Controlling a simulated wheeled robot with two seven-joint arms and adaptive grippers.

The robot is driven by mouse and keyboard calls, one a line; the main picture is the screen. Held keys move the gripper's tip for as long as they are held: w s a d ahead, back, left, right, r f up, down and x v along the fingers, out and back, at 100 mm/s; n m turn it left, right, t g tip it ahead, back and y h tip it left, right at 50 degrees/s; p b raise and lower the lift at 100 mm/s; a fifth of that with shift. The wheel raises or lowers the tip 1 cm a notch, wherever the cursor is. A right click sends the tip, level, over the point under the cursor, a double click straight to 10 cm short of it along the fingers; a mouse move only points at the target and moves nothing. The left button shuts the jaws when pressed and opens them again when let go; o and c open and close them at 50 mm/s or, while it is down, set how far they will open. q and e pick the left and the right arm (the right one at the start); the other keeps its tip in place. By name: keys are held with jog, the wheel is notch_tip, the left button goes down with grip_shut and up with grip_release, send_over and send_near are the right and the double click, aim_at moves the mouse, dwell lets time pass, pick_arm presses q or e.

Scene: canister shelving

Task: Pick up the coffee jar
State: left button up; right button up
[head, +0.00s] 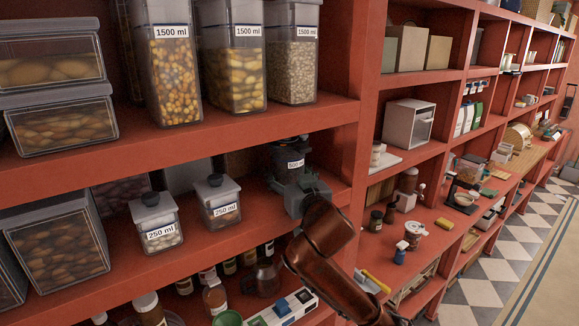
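A dark canister (291,156) with a white label beginning "500" stands on the middle shelf, at the right end of its bay. It looks like the coffee jar, but its contents are mostly hidden. My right gripper (297,180) is right in front of it, overlapping its lower part. Its grey fingers blend with the jar, so I cannot tell whether they are closed on it. My brown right arm reaches up from the bottom right. My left gripper is not in view.
Two 250 ml jars (158,231) (220,211) stand left of the gripper. Tall 1500 ml canisters (235,65) fill the shelf above (225,130). A red upright divider (352,150) is close on the right. Bottles and a green bowl (228,318) are below.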

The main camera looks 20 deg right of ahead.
jog(key=c, duration=1.3)
jog(key=shift+r, duration=0.15)
jog(key=shift+c, duration=0.3)
